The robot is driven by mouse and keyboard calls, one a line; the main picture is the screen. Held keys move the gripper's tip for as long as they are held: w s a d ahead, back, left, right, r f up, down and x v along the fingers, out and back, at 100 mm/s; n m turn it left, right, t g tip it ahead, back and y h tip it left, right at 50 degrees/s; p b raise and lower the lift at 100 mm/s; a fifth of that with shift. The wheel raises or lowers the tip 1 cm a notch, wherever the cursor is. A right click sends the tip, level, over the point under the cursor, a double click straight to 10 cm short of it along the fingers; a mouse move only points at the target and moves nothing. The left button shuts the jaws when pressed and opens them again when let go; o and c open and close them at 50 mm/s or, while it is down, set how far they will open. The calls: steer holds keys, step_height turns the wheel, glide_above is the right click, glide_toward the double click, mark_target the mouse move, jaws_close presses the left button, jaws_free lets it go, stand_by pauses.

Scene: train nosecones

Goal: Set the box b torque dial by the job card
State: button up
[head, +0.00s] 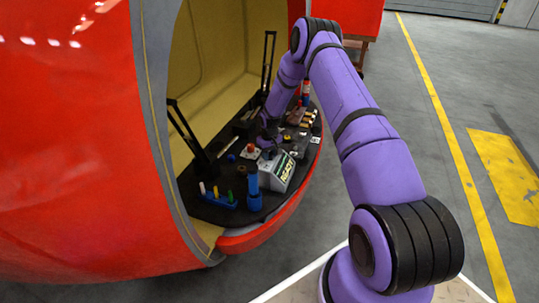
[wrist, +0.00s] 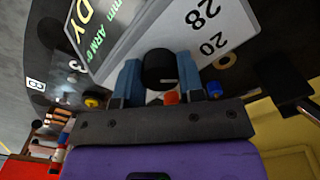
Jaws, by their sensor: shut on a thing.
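My gripper (wrist: 160,80) has its two blue-grey fingers on either side of a black round knob (wrist: 159,66), shut on it. The knob is on a pale grey box (wrist: 120,45), whose white face carries the figures 28 and 20 beside the knob. A dark display on the box shows green and white lettering, cut off at the frame edge. In the head view the same box (head: 273,182) shows READY, and my gripper (head: 268,146) is behind it, its fingers mostly hidden. I cannot read the knob's pointer. I cannot make out a job card.
The black shelf (head: 228,213) inside the red nosecone (head: 70,130) also bears a blue cylinder (head: 254,192), a rack of coloured pegs (head: 219,198) and a red button (head: 251,148). Two black uprights stand at the opening. Open grey floor lies to the right.

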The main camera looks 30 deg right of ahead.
stand_by(0.3)
steer(key=o, duration=0.9)
step_height(320, 180, up, 11)
steer(key=shift+f, duration=0.1)
stand_by(0.5)
